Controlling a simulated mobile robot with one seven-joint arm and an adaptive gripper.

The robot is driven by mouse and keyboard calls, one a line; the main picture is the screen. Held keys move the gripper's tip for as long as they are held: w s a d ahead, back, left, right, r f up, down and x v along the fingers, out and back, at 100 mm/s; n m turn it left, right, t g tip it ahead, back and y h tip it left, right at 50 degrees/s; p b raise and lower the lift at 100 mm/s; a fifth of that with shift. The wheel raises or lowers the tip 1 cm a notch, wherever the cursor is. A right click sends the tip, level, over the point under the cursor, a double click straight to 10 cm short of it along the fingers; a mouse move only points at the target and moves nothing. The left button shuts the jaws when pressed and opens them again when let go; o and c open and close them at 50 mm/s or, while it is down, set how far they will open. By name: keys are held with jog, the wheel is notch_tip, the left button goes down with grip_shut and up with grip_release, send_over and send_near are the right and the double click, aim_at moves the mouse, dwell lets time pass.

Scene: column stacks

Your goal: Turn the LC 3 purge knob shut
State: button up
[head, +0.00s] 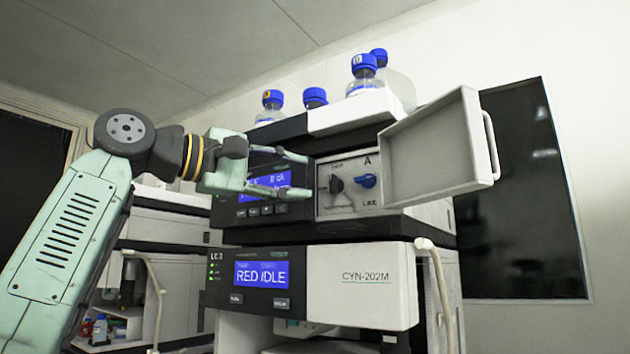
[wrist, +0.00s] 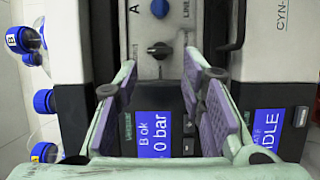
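The LC 3 stack has an open compartment panel (head: 350,203) with two knobs. The black knob (head: 336,184) is on the left, its small lettering too fine to read. The blue knob (head: 366,181) is on the right, between "A" and "LINE" labels. In the wrist view, turned sideways, the black knob (wrist: 159,50) lies ahead between the fingers and the blue knob (wrist: 160,8) is beyond it. My gripper (head: 298,173) is open and empty, left of the black knob and apart from it. It also shows in the wrist view (wrist: 161,75).
The pale compartment door (head: 430,150) stands open at the right, with a handle (head: 491,145). Blue-capped bottles (head: 363,75) stand on top. A pale tube (head: 438,285) hangs at the lower right.

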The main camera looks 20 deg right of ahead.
jog(key=v, duration=0.5)
jog(key=shift+s+a, duration=0.1)
jog(key=shift+a, duration=0.3)
